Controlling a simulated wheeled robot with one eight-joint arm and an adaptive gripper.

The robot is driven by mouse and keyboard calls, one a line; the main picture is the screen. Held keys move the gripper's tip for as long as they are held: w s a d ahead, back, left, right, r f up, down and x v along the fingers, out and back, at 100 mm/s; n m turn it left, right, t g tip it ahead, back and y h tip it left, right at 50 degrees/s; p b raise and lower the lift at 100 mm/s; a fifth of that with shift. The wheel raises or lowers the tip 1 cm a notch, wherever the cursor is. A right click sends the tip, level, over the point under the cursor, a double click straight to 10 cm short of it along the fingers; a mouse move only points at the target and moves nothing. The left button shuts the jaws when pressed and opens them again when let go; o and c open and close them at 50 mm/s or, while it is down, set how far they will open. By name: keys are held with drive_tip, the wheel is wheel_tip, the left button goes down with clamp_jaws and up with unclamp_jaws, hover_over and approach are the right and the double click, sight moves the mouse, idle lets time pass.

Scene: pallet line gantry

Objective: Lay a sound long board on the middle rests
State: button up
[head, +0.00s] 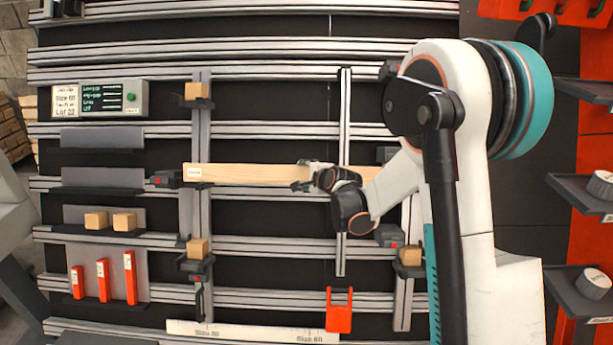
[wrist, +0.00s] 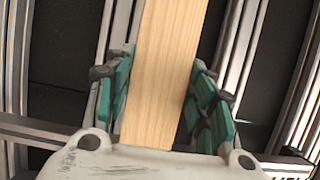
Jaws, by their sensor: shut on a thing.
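A long pale wooden board (head: 245,173) lies level across the middle of the gantry in the head view, with a small white label near its left end. My gripper (head: 306,176) is shut on the board right of its middle. In the wrist view the board (wrist: 163,75) runs between the teal finger pads of my gripper (wrist: 162,100), with plain, clean grain. A dark middle rest with a red mark (head: 165,179) is just beyond the board's left end. The right middle rest is partly hidden by my arm. I cannot tell whether the board touches the rests.
Wooden blocks sit on the upper left (head: 198,90), lower left (head: 198,248) and lower right (head: 410,256) supports. A vertical rail (head: 344,110) stands behind my gripper. A display box (head: 100,98), red pieces (head: 130,277) and a red bracket (head: 340,310) are nearby.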

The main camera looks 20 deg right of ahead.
idle(0.3)
drive_tip(key=o, duration=1.5)
drive_tip(key=shift+f, duration=0.1)
drive_tip(key=shift+s, duration=0.1)
drive_tip(key=v, duration=1.2)
drive_tip(key=s+a+r+n+g, duration=0.1)
drive_tip(key=s+n+g, duration=0.1)
drive_tip(key=s+n, duration=0.4)
drive_tip(key=s+a+n+g+h, duration=0.1)
drive_tip(key=s+n, duration=0.5)
drive_tip(key=s, duration=1)
drive_tip(key=s+a+r+n+g, duration=0.1)
drive_tip(key=s+a+n+g, duration=0.1)
drive_tip(key=s+n, duration=0.4)
drive_tip(key=shift+s+a+r+n+g+h, duration=0.1)
drive_tip(key=shift+s+a+n+g, duration=0.05)
drive_tip(key=shift+s, duration=0.8)
drive_tip(key=shift+s+a+r+n+g+h, duration=0.1)
drive_tip(key=shift+s+a, duration=0.05)
drive_tip(key=shift+s, duration=0.75)
drive_tip(key=shift+s+a+r+n+g+h, duration=0.1)
drive_tip(key=shift+s+n+g, duration=0.05)
drive_tip(key=shift+s, duration=0.8)
